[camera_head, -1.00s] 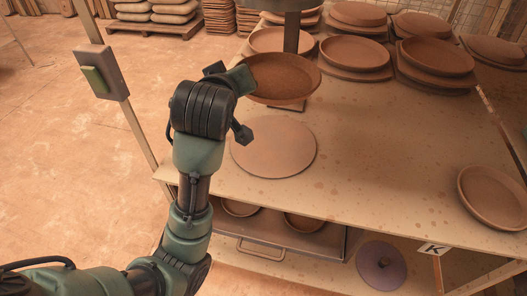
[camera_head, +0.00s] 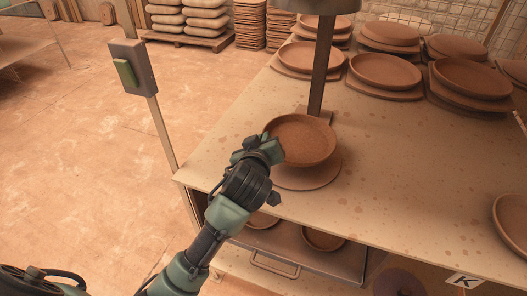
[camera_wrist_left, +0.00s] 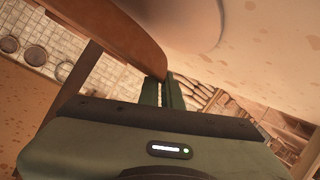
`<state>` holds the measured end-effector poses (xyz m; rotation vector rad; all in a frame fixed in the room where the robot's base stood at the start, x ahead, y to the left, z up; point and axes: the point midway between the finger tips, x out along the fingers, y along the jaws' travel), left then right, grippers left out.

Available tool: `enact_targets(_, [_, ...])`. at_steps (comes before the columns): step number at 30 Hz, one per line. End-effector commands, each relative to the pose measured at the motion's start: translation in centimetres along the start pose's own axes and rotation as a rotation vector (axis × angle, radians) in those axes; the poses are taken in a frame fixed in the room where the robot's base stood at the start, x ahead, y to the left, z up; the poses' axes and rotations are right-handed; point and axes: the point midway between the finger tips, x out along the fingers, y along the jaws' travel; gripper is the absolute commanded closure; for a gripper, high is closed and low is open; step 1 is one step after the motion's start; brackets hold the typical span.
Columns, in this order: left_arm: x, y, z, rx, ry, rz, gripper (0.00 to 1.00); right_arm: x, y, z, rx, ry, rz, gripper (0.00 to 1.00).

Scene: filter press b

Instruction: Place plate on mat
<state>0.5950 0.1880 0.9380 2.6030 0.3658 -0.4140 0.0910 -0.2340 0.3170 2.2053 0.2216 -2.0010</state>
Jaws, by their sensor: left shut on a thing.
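A brown round clay plate (camera_head: 302,140) with a raised rim is over the round flat mat (camera_head: 312,180) on the table. The plate hides the far part of the mat; the near edge shows below it. My left gripper (camera_head: 270,150) is shut on the plate's left rim. In the left wrist view the plate (camera_wrist_left: 130,40) runs to the gripper fingers (camera_wrist_left: 160,92), and the mat (camera_wrist_left: 195,22) shows beside it with a gap. My right gripper is not in view.
A grey post (camera_head: 321,70) stands on the table just behind the plate. Several plates on boards (camera_head: 385,72) fill the back of the table. Another plate (camera_head: 512,222) sits at the right edge. A switch box (camera_head: 132,68) is on a post at left.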

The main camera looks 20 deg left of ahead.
Motion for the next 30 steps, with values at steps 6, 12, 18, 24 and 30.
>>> enact_targets(6, [1.1, -1.4, 2.8, 0.002, -0.001, 0.000, 1.00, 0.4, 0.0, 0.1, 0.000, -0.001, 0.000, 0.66])
enact_targets(12, [1.3, -1.5, 3.1, -0.001, 0.000, 0.002, 1.00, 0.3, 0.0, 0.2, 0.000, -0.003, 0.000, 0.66])
enact_targets(18, [1.4, -1.6, 3.3, -0.001, 0.000, 0.001, 1.00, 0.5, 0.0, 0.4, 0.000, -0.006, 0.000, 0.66])
enact_targets(24, [1.4, -1.6, 3.4, 0.002, -0.003, -0.001, 0.73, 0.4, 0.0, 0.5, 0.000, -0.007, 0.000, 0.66])
enact_targets(30, [1.3, -1.6, 3.3, 0.002, -0.002, -0.001, 0.73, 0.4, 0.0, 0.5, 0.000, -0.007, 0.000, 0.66])
